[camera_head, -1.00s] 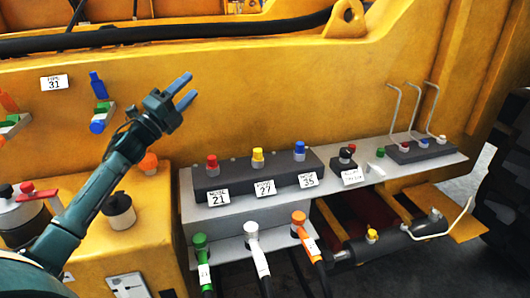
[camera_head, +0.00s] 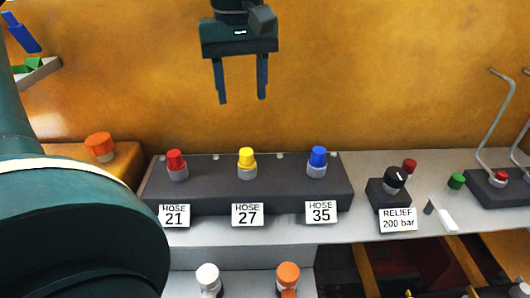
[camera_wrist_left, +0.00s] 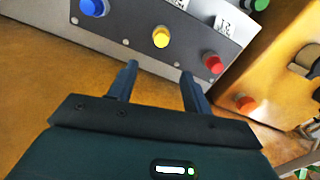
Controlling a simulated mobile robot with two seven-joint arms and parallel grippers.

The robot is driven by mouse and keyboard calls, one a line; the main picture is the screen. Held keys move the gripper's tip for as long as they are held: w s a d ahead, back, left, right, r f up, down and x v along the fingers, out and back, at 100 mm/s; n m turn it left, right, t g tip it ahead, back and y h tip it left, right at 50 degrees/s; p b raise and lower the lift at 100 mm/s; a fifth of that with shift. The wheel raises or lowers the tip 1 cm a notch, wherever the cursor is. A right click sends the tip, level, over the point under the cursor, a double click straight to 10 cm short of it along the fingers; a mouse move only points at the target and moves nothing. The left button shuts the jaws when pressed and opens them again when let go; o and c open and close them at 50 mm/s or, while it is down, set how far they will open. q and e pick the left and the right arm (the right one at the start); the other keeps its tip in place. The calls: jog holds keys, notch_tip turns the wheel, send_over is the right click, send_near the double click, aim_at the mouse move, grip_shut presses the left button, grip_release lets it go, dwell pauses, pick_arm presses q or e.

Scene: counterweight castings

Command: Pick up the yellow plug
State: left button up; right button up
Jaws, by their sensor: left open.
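The yellow plug (camera_head: 246,158) sits upright in a grey collar on the dark block, above the label HOSE 27, between a red plug (camera_head: 176,160) and a blue plug (camera_head: 317,157). My left gripper (camera_head: 241,100) points down, open and empty, above the yellow plug and apart from it. In the left wrist view the yellow plug (camera_wrist_left: 161,38) lies beyond the gap between my two open fingers (camera_wrist_left: 158,72), with the blue plug to its left and the red one to its right. My right gripper does not show.
The dark block (camera_head: 210,198) stands on a grey shelf (camera_head: 360,225). Right of it are a relief knob (camera_head: 395,178), a green cap (camera_head: 456,181) and bent metal levers (camera_head: 497,120). Below are white (camera_head: 207,277) and orange (camera_head: 288,275) hose ends. The yellow wall (camera_head: 360,70) rises behind.

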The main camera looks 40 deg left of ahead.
pick_arm(q)
send_over(246, 151)
jog(key=f, duration=0.7)
jog(key=shift+a, duration=0.3)
jog(key=shift+d+f, duration=0.2)
jog(key=shift+f, duration=1.25)
jog(key=shift+d+f, duration=0.15)
jog(key=shift+f, duration=1.3)
jog(key=shift+b, duration=0.3)
jog(key=shift+c, duration=0.2)
jog(key=c, duration=1)
jog(key=shift+r, duration=0.1)
